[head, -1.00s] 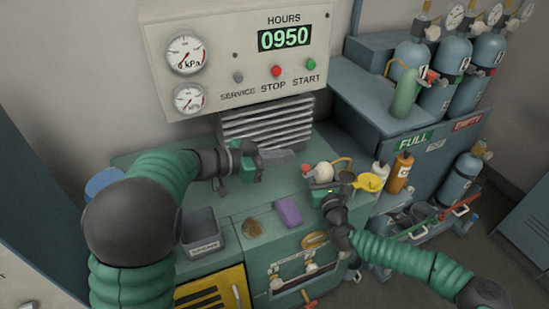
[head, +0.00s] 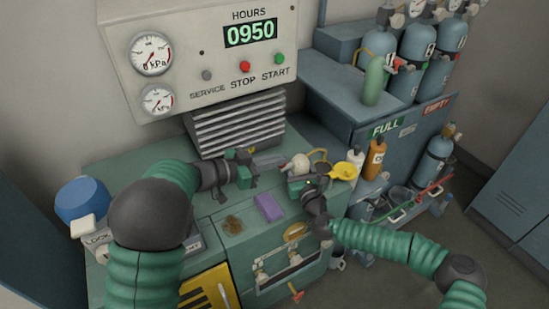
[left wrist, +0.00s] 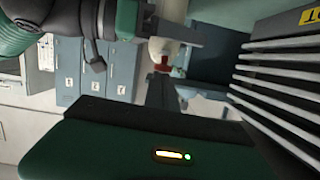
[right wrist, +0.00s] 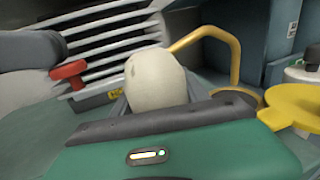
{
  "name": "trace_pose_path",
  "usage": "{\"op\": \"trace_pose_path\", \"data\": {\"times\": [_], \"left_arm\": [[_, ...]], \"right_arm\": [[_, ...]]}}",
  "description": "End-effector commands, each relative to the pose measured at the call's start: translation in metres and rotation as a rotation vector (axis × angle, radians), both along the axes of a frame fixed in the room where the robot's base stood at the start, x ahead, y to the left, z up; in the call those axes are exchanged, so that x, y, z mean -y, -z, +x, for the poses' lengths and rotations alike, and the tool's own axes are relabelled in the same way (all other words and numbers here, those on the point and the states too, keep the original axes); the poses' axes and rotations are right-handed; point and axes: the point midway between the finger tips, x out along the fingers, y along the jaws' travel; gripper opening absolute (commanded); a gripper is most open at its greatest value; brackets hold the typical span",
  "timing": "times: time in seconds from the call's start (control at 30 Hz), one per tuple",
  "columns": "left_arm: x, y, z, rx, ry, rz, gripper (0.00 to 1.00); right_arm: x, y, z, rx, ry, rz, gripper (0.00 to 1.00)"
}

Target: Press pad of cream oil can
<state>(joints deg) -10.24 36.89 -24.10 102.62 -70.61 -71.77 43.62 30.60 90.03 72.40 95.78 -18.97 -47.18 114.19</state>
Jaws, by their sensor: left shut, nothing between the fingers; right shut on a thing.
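The cream oil can (head: 301,162) has a rounded cream body, a red pad on its left side and a thin yellow tube on its right. My right gripper (head: 302,181) is shut on the can; its body (right wrist: 157,80) rises beyond the jaws in the right wrist view. The red pad (right wrist: 68,72) faces left there. My left gripper (head: 272,161) is shut and empty, its tips close to the pad's side of the can. The left wrist view shows the red pad (left wrist: 162,68) near the fingers; whether they touch is unclear.
A yellow funnel (head: 343,171), a white bottle (head: 355,160) and an orange bottle (head: 375,158) stand right of the can. A slatted vent (head: 238,122) stands behind my left gripper.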

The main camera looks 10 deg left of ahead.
Motion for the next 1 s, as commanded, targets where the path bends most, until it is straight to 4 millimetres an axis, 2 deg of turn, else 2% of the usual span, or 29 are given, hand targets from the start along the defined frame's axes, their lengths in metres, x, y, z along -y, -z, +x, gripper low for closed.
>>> {"op": "trace_pose_path", "data": {"times": [0.1,0.47,0.57,0.73,1.0], "left_arm": [[-0.001,0.016,0.000,-0.008,-0.003,0.004,0.00],[-0.001,0.021,-0.001,-0.017,-0.001,0.008,0.00],[-0.001,0.009,-0.001,-0.010,-0.002,0.006,0.00],[-0.001,-0.032,-0.003,0.012,0.003,-0.006,0.00],[-0.054,-0.049,-0.041,0.012,-0.002,-0.010,0.00]], "right_arm": [[-0.001,0.000,0.000,0.000,-0.001,0.002,0.00],[-0.002,-0.002,0.000,0.002,-0.005,0.005,0.00],[-0.002,-0.002,0.001,0.003,-0.005,0.006,0.00],[-0.001,-0.002,0.000,0.003,-0.003,0.003,0.00],[-0.001,-0.001,0.000,0.002,-0.001,0.002,0.00]]}}
